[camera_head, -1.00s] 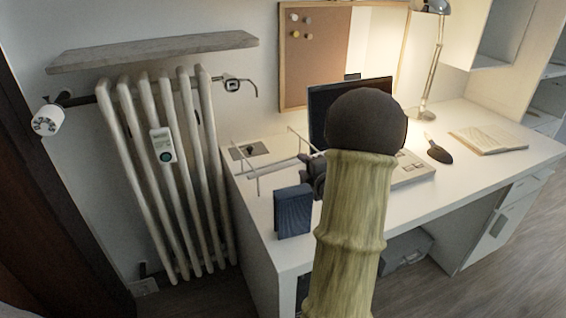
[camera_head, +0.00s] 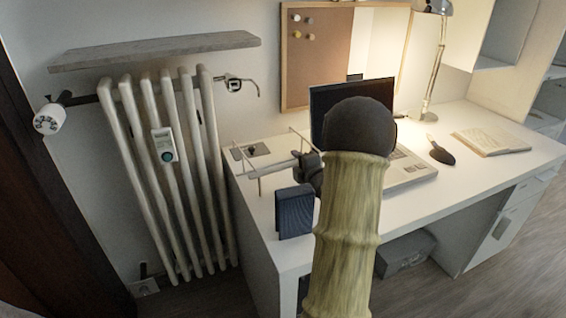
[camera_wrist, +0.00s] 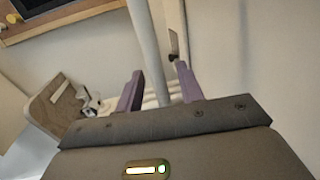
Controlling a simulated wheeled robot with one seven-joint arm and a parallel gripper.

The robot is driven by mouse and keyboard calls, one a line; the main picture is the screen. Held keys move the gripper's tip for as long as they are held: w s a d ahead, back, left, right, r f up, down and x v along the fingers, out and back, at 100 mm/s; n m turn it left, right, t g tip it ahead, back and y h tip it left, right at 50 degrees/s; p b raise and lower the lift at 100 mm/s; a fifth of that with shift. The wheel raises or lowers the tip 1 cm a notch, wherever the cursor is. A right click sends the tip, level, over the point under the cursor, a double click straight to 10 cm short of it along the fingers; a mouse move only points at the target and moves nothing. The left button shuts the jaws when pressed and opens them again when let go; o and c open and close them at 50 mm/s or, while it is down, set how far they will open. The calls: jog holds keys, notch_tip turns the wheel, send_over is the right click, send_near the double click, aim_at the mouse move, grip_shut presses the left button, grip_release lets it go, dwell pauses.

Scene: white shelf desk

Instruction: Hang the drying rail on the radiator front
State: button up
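The drying rail (camera_head: 275,170), a thin pale frame with upright end rods, stands at the left end of the white desk. My gripper (camera_head: 301,163) is at the rail's near right part, partly hidden behind my own arm. In the wrist view a pale bar of the rail (camera_wrist: 146,40) runs between my two purple fingers (camera_wrist: 160,85). The fingers are apart, with a visible gap on each side of the bar. The white ribbed radiator (camera_head: 170,180) is on the wall left of the desk, with a small meter (camera_head: 164,145) on its front.
A dark blue box (camera_head: 295,211) stands on the desk just in front of the rail. A laptop (camera_head: 350,95), a lamp (camera_head: 440,60) and an open book (camera_head: 490,141) are farther right. A shelf board (camera_head: 155,50) juts out above the radiator.

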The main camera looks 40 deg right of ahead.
jog(key=shift+s+d, duration=0.1)
jog(key=shift+s, duration=0.05)
jog(key=shift+c, duration=0.2)
grip_shut()
jog(key=shift+r, duration=0.6)
notch_tip(320, 180, up, 11)
jog(key=p, duration=0.3)
jog(key=s+a, duration=0.3)
jog(key=a, duration=0.5)
jog(key=s+a+b, duration=0.1)
jog(key=s+a, duration=0.2)
jog(key=a, duration=0.6)
jog(key=shift+b, duration=0.3)
